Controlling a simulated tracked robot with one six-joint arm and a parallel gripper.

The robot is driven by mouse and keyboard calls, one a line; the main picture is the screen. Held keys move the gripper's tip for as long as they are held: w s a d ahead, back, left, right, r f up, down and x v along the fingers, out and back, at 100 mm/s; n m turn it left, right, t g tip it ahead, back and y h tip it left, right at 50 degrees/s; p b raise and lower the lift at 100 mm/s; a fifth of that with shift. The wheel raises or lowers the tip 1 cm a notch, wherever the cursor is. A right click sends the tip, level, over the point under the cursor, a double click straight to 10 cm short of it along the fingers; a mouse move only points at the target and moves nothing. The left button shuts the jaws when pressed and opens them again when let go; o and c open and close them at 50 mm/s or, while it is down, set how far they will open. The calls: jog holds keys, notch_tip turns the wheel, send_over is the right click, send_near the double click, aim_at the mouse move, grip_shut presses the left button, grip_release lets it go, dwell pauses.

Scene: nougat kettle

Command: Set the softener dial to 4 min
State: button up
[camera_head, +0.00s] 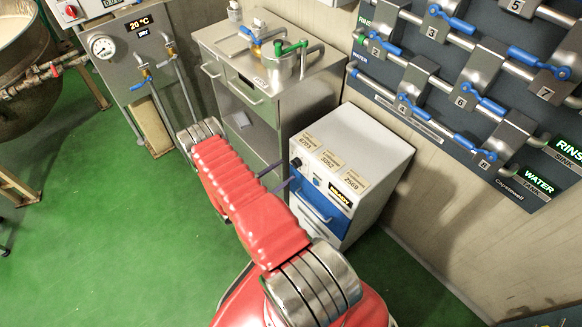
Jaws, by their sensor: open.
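The likely softener is a white cabinet (385,160) with a blue front panel, standing at the centre right. Its upper front has a small dark round knob (297,162), a small blue spot (316,182) and a lit display (340,196) that seems to read READY. The knob's setting and any minute marks are too small to read. My gripper (278,178) shows as two dark fingers, apart and empty, past the right edge of my red arm. In the picture they lie just left of the cabinet's front. Whether they touch it, I cannot tell. The gripper's base is hidden behind the arm.
A steel sink cabinet (225,95) stands behind, left of the white cabinet. A wall panel (400,70) with pipes and blue-handled valves is at upper right. A gauge panel (120,60) and kettle (25,85) are left. Green floor (110,240) is clear at lower left.

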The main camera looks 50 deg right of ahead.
aim_at(293, 165)
jog(key=shift+x, duration=2.3)
jog(key=shift+c, duration=0.3)
jog(key=c, duration=1)
jog(key=shift+o, duration=0.2)
